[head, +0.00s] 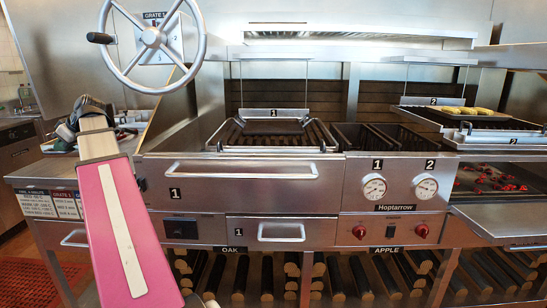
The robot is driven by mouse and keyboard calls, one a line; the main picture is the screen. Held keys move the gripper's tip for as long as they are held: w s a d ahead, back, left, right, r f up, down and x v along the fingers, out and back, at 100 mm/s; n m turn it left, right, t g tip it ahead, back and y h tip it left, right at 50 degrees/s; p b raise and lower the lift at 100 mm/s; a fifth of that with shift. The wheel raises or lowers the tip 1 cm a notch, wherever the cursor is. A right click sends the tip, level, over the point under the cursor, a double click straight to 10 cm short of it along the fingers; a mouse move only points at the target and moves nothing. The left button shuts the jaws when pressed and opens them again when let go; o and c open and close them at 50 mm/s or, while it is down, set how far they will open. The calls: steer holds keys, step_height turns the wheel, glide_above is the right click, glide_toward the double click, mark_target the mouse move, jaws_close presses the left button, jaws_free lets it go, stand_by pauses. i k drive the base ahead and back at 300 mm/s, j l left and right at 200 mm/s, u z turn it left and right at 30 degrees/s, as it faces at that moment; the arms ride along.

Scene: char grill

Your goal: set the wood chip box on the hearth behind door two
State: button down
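My pink and white arm rises at the left of the head view. Its dark end, with my gripper (86,110), is over the left side counter; the fingers are too small and hidden to read. I cannot make out a wood chip box; the arm hides part of the counter. At the right, under the grate marked 2 (467,127), the front is open. Red embers show on the hearth (490,178) inside. A flat steel panel (505,218) juts out below, seemingly door two lowered. My gripper is far to the left of this opening.
Door one (240,185) is shut, with a long bar handle. A handwheel (152,38) stands at upper left. Dials and red knobs (360,232) are on the middle panel. Split logs (290,275) fill the racks below. Several small items (118,132) lie on the left counter.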

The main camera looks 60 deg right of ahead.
mark_target(474, 187)
steer(key=k+l+u, duration=0.15)
steer(key=k, duration=0.4)
steer(key=k+l+u, duration=0.1)
steer(key=k, duration=0.5)
steer(key=k+l+z, duration=0.25)
steer(key=k+z, duration=0.25)
steer(key=i+l+z, duration=0.1)
steer(key=i+z, duration=0.35)
steer(key=i+j+z, duration=0.15)
steer(key=j+z, duration=0.3)
steer(key=j, duration=0.3)
steer(key=j+z, duration=0.5)
steer(key=j, duration=0.3)
steer(key=j+z, duration=0.45)
steer(key=j, duration=0.35)
steer(key=i+l+z, duration=0.1)
steer(key=l+z, duration=0.25)
steer(key=i+l+z, duration=0.15)
steer(key=l+z, duration=0.15)
steer(key=l, duration=0.25)
steer(key=i+l+z, duration=0.2)
steer(key=l+z, duration=0.15)
steer(key=i+l+z, duration=0.5)
steer(key=l+z, duration=0.15)
steer(key=i+l+z, duration=0.35)
steer(key=i+l, duration=0.15)
steer(key=i, duration=0.25)
